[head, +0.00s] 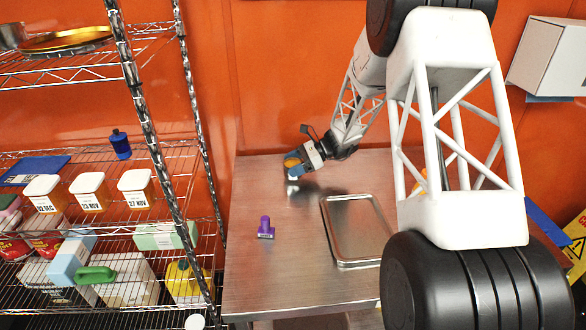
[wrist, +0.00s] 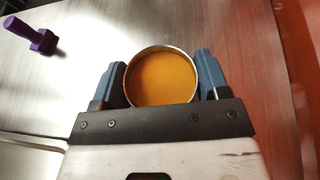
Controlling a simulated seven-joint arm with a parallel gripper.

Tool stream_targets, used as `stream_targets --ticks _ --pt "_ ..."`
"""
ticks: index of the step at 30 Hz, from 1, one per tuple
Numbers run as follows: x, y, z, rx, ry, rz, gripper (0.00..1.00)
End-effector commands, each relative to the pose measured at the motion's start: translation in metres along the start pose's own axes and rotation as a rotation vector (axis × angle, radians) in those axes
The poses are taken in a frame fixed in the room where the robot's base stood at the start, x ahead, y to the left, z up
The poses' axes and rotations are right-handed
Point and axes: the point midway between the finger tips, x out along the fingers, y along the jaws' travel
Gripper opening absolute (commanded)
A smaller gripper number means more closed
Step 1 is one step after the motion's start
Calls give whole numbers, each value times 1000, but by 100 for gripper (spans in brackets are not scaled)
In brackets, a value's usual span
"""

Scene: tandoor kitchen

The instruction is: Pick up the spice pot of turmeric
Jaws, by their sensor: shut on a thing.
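The spice pot of turmeric (wrist: 162,79) is a small round metal pot filled with orange-yellow powder. In the wrist view it sits between the two blue fingers of my gripper (wrist: 162,85), one against each side, its open top facing the camera. In the head view the pot (head: 292,163) shows at the end of my arm, near the back of the steel table. My gripper (head: 295,166) is shut on it there and partly covers it. I cannot tell clearly whether the pot is clear of the table.
A purple stamp-like object (head: 265,228) stands on the steel table (head: 260,285), also in the wrist view (wrist: 38,38). An empty metal tray (head: 327,225) lies to its right. A wire shelf (head: 160,165) with containers stands at the left. The orange wall (head: 290,80) is close behind my gripper.

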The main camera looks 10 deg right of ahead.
Motion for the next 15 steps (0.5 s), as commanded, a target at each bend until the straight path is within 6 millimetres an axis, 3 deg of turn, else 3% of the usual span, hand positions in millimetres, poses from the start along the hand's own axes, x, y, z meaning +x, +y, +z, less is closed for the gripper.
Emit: stream_targets --ticks 8,15 --pt "-16 0 39 -3 1 0 44" --pt "-35 0 85 -4 0 -1 44"
